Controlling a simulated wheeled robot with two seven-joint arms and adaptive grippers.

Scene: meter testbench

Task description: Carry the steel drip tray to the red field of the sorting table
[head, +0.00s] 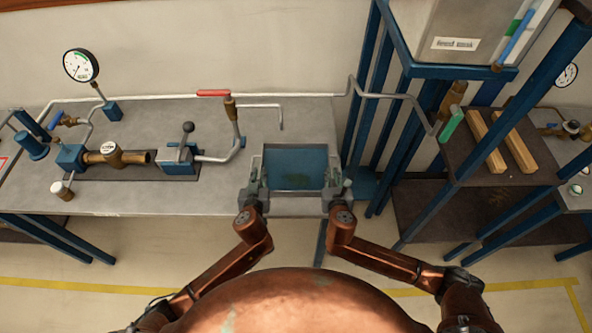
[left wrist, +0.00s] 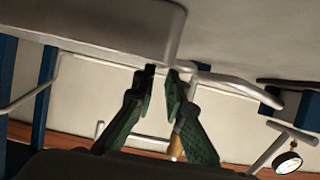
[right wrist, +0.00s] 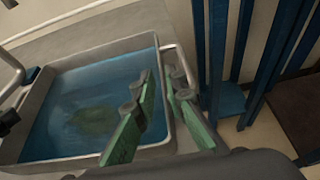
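The steel drip tray (head: 295,147) sits at the front right of the grey bench and holds blue liquid with a dark greenish patch. It also shows in the right wrist view (right wrist: 100,58), and its side shows in the left wrist view (left wrist: 120,28). My left gripper (head: 250,182) is at the tray's left side; its fingertips (left wrist: 161,70) are close together beside the tray's side bar, and their grip is unclear. My right gripper (head: 340,184) is at the right side; its fingers (right wrist: 163,82) are apart over the rim and side handle. The red field is not visible.
Blue frame posts (head: 372,110) rise just right of the tray. A dark shelf with wooden bars (head: 512,145) stands further right. Open floor lies before the bench.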

